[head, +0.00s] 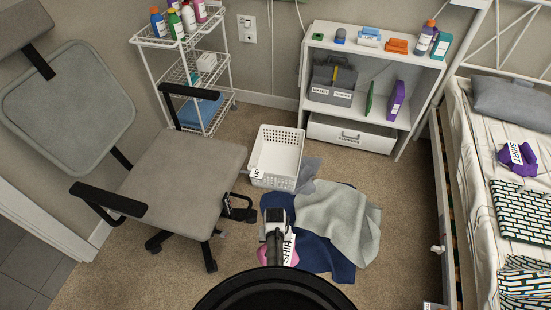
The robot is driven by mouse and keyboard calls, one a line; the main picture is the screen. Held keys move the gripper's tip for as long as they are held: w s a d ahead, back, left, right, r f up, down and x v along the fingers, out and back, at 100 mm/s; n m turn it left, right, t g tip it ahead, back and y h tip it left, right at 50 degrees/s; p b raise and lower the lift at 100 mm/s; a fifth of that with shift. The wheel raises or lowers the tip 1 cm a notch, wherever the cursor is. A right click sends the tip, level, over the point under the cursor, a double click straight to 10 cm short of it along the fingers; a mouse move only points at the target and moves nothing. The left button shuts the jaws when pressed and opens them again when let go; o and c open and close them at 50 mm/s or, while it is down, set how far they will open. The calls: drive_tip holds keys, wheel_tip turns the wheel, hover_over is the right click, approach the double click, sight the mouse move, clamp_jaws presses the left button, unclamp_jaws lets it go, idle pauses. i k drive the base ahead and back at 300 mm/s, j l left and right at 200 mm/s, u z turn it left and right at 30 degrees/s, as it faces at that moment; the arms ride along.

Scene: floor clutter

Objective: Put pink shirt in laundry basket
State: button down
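A pink shirt (265,256) with a white SHIRT label (289,250) lies low in the middle of the head view, on or just over dark blue cloth. My gripper (275,255) appears to be the dark slim part over the shirt, and it hides part of the shirt. Its fingertips are not clear, so I cannot tell whether it is open or touching the shirt. A white perforated basket (262,178) with a partly readable label stands on the carpet beyond the shirt. Its visible inside is empty.
Grey cloth (340,213) and dark blue cloth (335,262) lie on the floor. An office chair (185,180) stands left, with a black object (239,208) beside its seat. A white shelf (350,135) stands behind, and a bed (470,200) with a purple shirt (517,160) is right.

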sight(281, 164)
drive_tip(key=i+l+u, duration=0.35)
drive_tip(key=i+l, duration=0.5)
drive_tip(key=i, duration=0.25)
drive_tip(key=i+l+u, duration=0.3)
drive_tip(key=i+l, duration=0.65)
drive_tip(key=l, duration=0.15)
